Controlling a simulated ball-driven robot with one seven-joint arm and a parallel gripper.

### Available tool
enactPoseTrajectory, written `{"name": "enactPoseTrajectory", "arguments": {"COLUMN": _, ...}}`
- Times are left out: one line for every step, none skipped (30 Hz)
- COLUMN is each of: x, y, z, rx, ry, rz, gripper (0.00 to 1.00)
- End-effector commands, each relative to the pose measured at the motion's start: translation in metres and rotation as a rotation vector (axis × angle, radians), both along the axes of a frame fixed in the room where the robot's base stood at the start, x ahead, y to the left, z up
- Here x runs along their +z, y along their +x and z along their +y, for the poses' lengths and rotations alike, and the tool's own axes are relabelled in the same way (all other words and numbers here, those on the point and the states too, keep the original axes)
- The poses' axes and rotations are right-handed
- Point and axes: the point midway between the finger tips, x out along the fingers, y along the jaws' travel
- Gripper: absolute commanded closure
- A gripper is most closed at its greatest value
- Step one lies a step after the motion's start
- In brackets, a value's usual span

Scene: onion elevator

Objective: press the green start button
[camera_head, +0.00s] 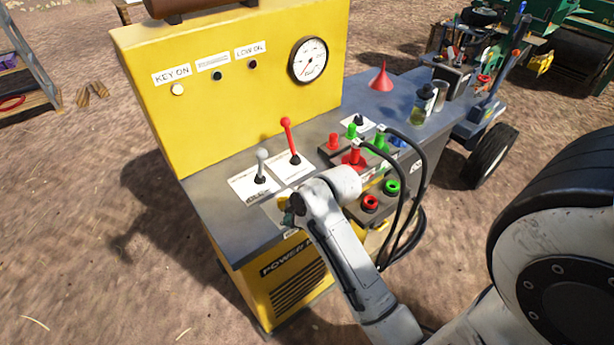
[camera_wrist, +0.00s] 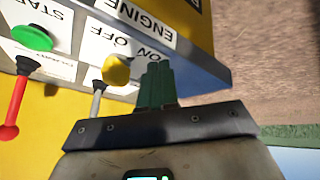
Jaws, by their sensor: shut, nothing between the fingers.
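The green start button (camera_wrist: 32,38) shows in the wrist view at the upper left, on a white label reading START upside down. It is not clearly visible in the head view, where my arm covers part of the panel. My gripper (camera_wrist: 157,78) is shut and empty, its dark green fingers together. In the wrist view its tips lie to the right of the button, apart from it, and beside a yellow knob (camera_wrist: 116,70) on the ON/OFF label. In the head view my gripper (camera_head: 288,213) is over the front edge of the grey panel top.
A red lever (camera_head: 289,138) and a grey lever (camera_head: 262,165) stand up from the panel top (camera_head: 215,195). Red and green hose couplings (camera_head: 371,202) and black hoses are at its right. The yellow upright panel (camera_head: 225,115) with a gauge rises behind.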

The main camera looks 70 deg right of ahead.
Motion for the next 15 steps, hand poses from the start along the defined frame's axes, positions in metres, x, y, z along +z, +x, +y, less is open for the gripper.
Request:
{"name": "enactPoseTrajectory", "arguments": {"x": 0.021, "y": 0.002, "z": -0.020, "rx": 0.001, "ry": -0.029, "rz": -0.029, "gripper": 1.00}}
{"name": "enactPoseTrajectory", "arguments": {"x": 0.029, "y": 0.003, "z": -0.030, "rx": 0.007, "ry": -0.047, "rz": -0.045, "gripper": 1.00}}
{"name": "enactPoseTrajectory", "arguments": {"x": 0.039, "y": 0.003, "z": -0.044, "rx": 0.016, "ry": -0.073, "rz": -0.065, "gripper": 1.00}}
{"name": "enactPoseTrajectory", "arguments": {"x": 0.046, "y": 0.004, "z": -0.054, "rx": 0.021, "ry": -0.093, "rz": -0.081, "gripper": 1.00}}
{"name": "enactPoseTrajectory", "arguments": {"x": 0.053, "y": 0.003, "z": -0.063, "rx": 0.026, "ry": -0.113, "rz": -0.094, "gripper": 1.00}}
{"name": "enactPoseTrajectory", "arguments": {"x": 0.062, "y": 0.003, "z": -0.076, "rx": 0.033, "ry": -0.139, "rz": -0.110, "gripper": 1.00}}
{"name": "enactPoseTrajectory", "arguments": {"x": 0.068, "y": 0.002, "z": -0.085, "rx": 0.037, "ry": -0.157, "rz": -0.122, "gripper": 1.00}}
{"name": "enactPoseTrajectory", "arguments": {"x": 0.074, "y": 0.001, "z": -0.093, "rx": 0.041, "ry": -0.175, "rz": -0.131, "gripper": 1.00}}
{"name": "enactPoseTrajectory", "arguments": {"x": 0.081, "y": 0.000, "z": -0.103, "rx": 0.046, "ry": -0.198, "rz": -0.143, "gripper": 1.00}}
{"name": "enactPoseTrajectory", "arguments": {"x": 0.086, "y": -0.001, "z": -0.110, "rx": 0.050, "ry": -0.213, "rz": -0.151, "gripper": 1.00}}
{"name": "enactPoseTrajectory", "arguments": {"x": 0.090, "y": -0.002, "z": -0.116, "rx": 0.053, "ry": -0.228, "rz": -0.158, "gripper": 1.00}}
{"name": "enactPoseTrajectory", "arguments": {"x": 0.095, "y": -0.004, "z": -0.123, "rx": 0.055, "ry": -0.246, "rz": -0.165, "gripper": 1.00}}
{"name": "enactPoseTrajectory", "arguments": {"x": 0.098, "y": -0.005, "z": -0.128, "rx": 0.058, "ry": -0.257, "rz": -0.169, "gripper": 1.00}}
{"name": "enactPoseTrajectory", "arguments": {"x": 0.101, "y": -0.005, "z": -0.132, "rx": 0.060, "ry": -0.266, "rz": -0.173, "gripper": 1.00}}
{"name": "enactPoseTrajectory", "arguments": {"x": 0.103, "y": -0.006, "z": -0.135, "rx": 0.063, "ry": -0.276, "rz": -0.176, "gripper": 1.00}}
